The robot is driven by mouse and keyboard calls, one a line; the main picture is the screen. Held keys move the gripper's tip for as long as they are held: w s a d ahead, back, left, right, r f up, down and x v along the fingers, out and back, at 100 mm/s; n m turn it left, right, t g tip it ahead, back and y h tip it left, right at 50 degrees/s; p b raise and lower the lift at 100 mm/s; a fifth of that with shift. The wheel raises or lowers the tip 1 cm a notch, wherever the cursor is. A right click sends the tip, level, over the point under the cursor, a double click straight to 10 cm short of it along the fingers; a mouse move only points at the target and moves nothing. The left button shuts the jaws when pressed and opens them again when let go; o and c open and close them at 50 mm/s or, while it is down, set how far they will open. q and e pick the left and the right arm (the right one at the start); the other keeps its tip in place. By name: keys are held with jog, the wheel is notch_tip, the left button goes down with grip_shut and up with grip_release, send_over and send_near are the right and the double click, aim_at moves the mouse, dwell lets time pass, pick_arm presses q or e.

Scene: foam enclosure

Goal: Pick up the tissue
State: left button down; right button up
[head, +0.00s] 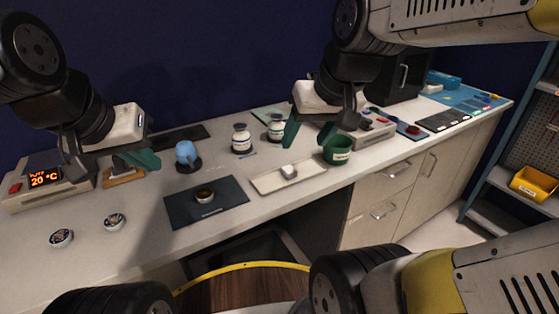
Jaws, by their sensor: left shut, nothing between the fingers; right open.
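A small white lump (289,171), which may be the tissue, lies on a pale rectangular tray (262,184) in the middle of the counter. It is too small to tell for sure. My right gripper (309,133) is open and empty, with its green fingers pointing down. In the picture it is above the white lump and apart from it. My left gripper (143,160) is shut and empty at the left, near a small wooden stand (122,178).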

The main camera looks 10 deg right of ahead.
jog(key=w+d+f+n+g+h, duration=0.1)
jog(key=w+f+n+g, duration=0.3)
jog(key=w, duration=0.7)
jog(key=m+g, duration=0.1)
jog(key=g, duration=0.1)
send_near(289, 169)
jog(key=shift+s+a+f+h, duration=0.4)
jog(key=shift+s+f, duration=0.05)
jog(key=shift+s, duration=0.2)
jog(key=f, duration=0.5)
jog(key=w+f, duration=0.1)
jog(key=f, duration=0.2)
jog(key=shift+r, duration=0.1)
grip_shut()
